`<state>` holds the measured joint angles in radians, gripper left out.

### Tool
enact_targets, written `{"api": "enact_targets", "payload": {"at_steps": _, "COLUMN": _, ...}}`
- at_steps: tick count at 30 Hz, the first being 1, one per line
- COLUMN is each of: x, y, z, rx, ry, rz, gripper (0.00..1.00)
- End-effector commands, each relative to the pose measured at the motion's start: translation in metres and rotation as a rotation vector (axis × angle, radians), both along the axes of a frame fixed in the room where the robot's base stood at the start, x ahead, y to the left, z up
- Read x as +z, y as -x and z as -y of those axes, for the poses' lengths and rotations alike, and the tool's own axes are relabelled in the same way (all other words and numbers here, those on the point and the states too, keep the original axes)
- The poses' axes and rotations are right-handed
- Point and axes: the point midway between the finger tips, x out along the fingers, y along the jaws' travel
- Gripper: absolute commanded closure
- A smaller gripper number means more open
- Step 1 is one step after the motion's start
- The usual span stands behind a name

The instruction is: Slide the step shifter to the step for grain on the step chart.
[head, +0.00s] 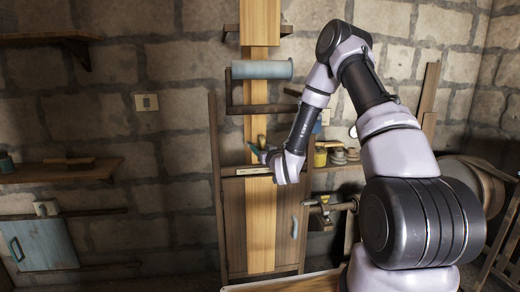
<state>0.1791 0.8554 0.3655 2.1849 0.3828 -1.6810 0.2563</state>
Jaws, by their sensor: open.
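My gripper (262,154) is at the end of my arm, left of its pale wrist, in front of the tan vertical band. It is small and dark here; the gap between its fingers is hard to make out. Just below it, a dark horizontal rail carries a pale strip (253,170), which may belong to the step shifter; I cannot tell for sure. Whether my gripper touches it is unclear. A small pale plate (146,102) is on the stone wall at left; I cannot tell whether it is the step chart. No chart writing is readable.
The tan band (261,215) runs down a wooden frame, with a blue-grey cylinder (262,69) across it higher up. Small containers (338,156) stand on a shelf right of my wrist. A wooden shelf (70,172) and a blue-grey panel (43,243) are at left.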

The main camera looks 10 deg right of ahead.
Motion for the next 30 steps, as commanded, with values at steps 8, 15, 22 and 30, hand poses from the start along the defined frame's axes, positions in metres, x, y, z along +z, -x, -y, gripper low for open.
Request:
{"api": "enact_targets", "payload": {"at_steps": 8, "x": 0.0001, "y": -0.008, "z": -0.0015, "rx": 0.0, "ry": 0.001, "rz": 0.0, "gripper": 0.42}}
{"api": "enact_targets", "payload": {"at_steps": 15, "x": 0.0001, "y": -0.0078, "z": -0.0014, "rx": 0.0, "ry": 0.001, "rz": 0.0, "gripper": 0.88}}
{"api": "enact_targets", "payload": {"at_steps": 22, "x": 0.0002, "y": -0.0077, "z": -0.0013, "rx": 0.0, "ry": 0.001, "rz": 0.0, "gripper": 1.0}}
{"api": "enact_targets", "payload": {"at_steps": 30, "x": 0.0001, "y": -0.0076, "z": -0.0013, "rx": 0.0, "ry": 0.001, "rz": 0.0, "gripper": 1.0}}
